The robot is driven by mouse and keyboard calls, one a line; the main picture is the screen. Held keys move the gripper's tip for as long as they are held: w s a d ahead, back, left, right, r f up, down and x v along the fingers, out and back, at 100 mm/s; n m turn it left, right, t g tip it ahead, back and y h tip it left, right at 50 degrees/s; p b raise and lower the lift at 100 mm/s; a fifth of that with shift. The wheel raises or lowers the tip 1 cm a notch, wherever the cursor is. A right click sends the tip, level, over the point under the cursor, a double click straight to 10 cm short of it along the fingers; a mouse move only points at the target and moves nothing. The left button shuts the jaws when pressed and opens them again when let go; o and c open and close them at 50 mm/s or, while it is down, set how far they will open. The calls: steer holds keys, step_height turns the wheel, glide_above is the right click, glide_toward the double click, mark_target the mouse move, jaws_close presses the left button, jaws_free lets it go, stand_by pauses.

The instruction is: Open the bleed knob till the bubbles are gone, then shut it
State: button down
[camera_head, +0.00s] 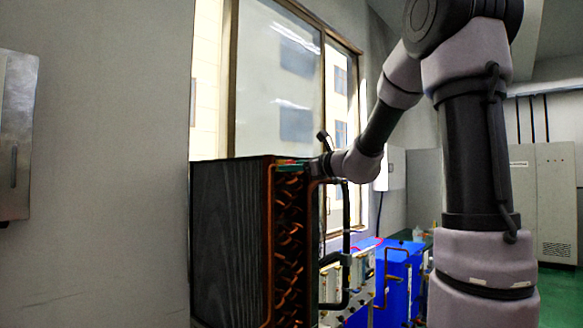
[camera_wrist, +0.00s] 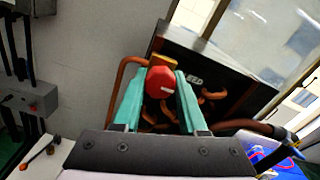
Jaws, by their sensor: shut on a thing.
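The red bleed knob (camera_wrist: 160,83) is an angular red cap on a brass-coloured fitting (camera_wrist: 164,61) in the wrist view. My gripper (camera_wrist: 161,76) has its two teal fingers on either side of the knob, shut on it. A partly hidden label ending in "EED" (camera_wrist: 194,79) shows on the dark panel beside it. In the head view my gripper (camera_head: 290,165) is at the top right edge of the dark finned coil block (camera_head: 230,240). The knob is too small to make out clearly there. I cannot make out any bubbles in either view.
Bent copper tubes (camera_head: 290,240) run down the block's side, and a copper pipe (camera_wrist: 122,80) curves close to my fingers. A blue box (camera_head: 398,282) and pipework stand right of the block. A window (camera_head: 280,80) is behind. Grey cabinets (camera_head: 545,190) stand far right.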

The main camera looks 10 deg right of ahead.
steer(key=shift+f, duration=0.15)
steer(key=shift+c, duration=2.3)
jaws_free()
steer(key=v, duration=1.1)
